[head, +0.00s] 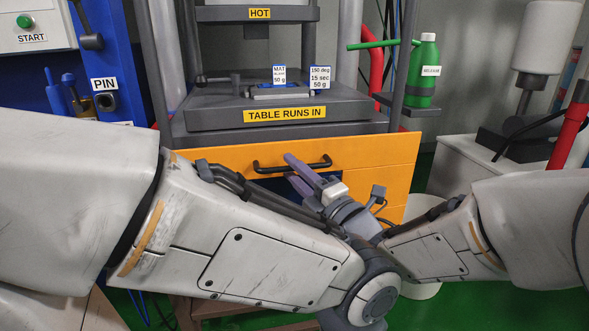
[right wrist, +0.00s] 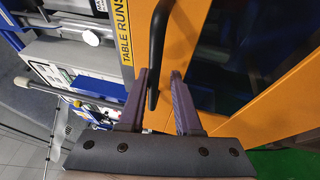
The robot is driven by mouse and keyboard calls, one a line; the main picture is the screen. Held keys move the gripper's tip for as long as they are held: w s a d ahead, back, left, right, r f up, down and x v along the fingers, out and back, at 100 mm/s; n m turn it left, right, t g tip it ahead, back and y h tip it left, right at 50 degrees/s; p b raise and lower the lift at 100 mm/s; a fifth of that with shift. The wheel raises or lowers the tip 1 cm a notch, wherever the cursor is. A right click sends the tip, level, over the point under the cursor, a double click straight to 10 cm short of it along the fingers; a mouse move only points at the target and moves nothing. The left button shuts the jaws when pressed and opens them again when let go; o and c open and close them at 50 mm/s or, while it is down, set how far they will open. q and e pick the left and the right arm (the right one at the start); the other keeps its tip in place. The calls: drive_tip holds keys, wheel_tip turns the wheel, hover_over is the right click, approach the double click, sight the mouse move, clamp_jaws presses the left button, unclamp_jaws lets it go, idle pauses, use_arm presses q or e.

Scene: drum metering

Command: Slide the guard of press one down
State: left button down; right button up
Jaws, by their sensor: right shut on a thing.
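The orange guard (head: 375,152) of the press stands in front of the press, below the table front, with a dark window in its frame. Its black bar handle (head: 268,168) is on the upper part. The guard's lower part is hidden by my arms in the head view. My left gripper does not show.
The press table (head: 220,113) carries a sign "TABLE RUNS IN" and two small label cards. A green bottle (head: 422,75) stands on a side shelf at the right. A blue panel with a pin socket (head: 105,101) is at the left. A pale bin (head: 425,207) stands beside the guard.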

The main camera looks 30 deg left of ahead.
idle(0.5)
drive_tip(key=shift+r, duration=0.1)
drive_tip(key=p+v, duration=0.1)
drive_tip(key=v, duration=0.9)
drive_tip(key=shift+d, duration=0.25)
